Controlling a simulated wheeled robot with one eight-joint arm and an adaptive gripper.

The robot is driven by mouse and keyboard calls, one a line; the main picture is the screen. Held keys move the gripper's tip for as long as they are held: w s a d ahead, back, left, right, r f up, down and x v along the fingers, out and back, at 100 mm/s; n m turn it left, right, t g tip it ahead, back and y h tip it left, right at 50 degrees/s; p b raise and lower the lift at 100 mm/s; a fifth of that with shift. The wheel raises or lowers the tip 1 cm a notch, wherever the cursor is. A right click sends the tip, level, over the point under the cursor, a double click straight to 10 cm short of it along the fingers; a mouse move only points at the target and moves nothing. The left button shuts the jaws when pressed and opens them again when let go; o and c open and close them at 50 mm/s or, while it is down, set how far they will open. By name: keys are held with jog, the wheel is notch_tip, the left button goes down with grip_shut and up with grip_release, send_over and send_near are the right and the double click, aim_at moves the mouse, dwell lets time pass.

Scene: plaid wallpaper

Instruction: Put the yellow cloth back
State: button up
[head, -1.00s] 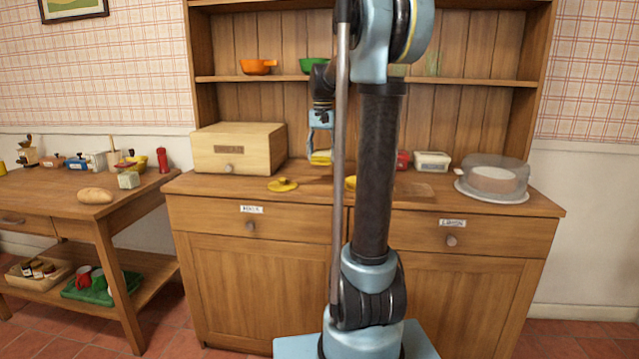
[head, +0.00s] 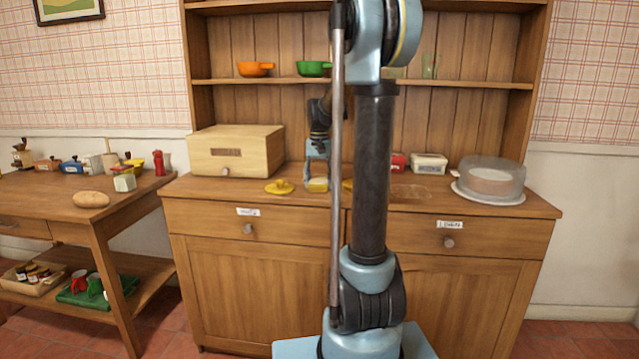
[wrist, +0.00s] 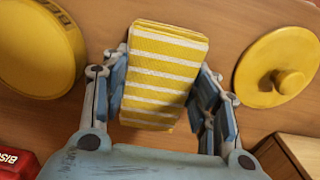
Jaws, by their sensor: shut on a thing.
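The yellow cloth (wrist: 160,78) is a folded pad with white stripes. My gripper (wrist: 163,95) is shut on it, with a finger along each side. In the head view the cloth (head: 317,185) is below my gripper (head: 317,172), low over the sideboard top. I cannot tell whether it touches the wood. A round yellow lid with a knob (wrist: 277,70) lies right of the cloth in the wrist view; it also shows in the head view (head: 280,187). A round yellow container (wrist: 40,45) is on the other side, mostly hidden by my arm in the head view.
The sideboard (head: 250,285) also bears a wooden bread bin (head: 235,151), a red tin (wrist: 15,163), a white box (head: 429,163) and a domed cake plate (head: 490,178). A side table (head: 50,187) is at left.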

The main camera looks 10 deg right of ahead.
aim_at(319, 180)
jog(key=o, duration=1)
notch_tip(319, 180, up, 12)
jog(key=s+f+n+t, duration=0.1)
jog(key=s+f, duration=0.4)
jog(key=s, duration=0.5)
jog(key=s+f+n, duration=0.1)
jog(key=s+f, duration=0.3)
jog(key=s, duration=0.6)
jog(key=shift+n+t, duration=0.6)
jog(key=shift+n, duration=0.3)
jog(key=s+f, duration=0.4)
jog(key=f, duration=0.1)
jog(key=s+f, duration=1)
jog(key=shift+s+d+f, duration=0.1)
jog(key=shift+d+f, duration=0.15)
jog(key=shift+f, duration=0.15)
